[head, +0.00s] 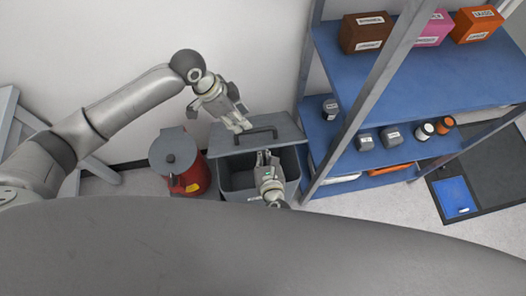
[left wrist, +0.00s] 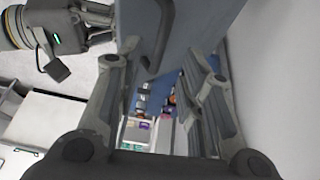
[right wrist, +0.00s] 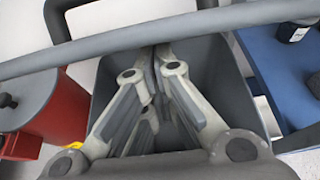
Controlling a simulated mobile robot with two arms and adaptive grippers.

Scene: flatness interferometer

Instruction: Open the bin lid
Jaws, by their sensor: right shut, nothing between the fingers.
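The grey bin (head: 222,178) stands on the floor by the wall, its dark inside showing. Its grey lid (head: 288,127) is tilted up at the back, with a dark bar handle (head: 262,132) on top. My left gripper (head: 238,124) is open just above the lid, near the handle; in the left wrist view the handle (left wrist: 158,42) shows ahead between the spread fingers, not gripped. My right gripper (head: 265,155) is shut and empty over the bin opening. In the right wrist view its fingertips (right wrist: 158,55) reach the lid's front edge (right wrist: 215,20); contact cannot be told.
A red can with a grey top (head: 176,152) stands close left of the bin. A blue shelf rack (head: 420,85) with boxes and jars stands close on the right. The wall is right behind the lid.

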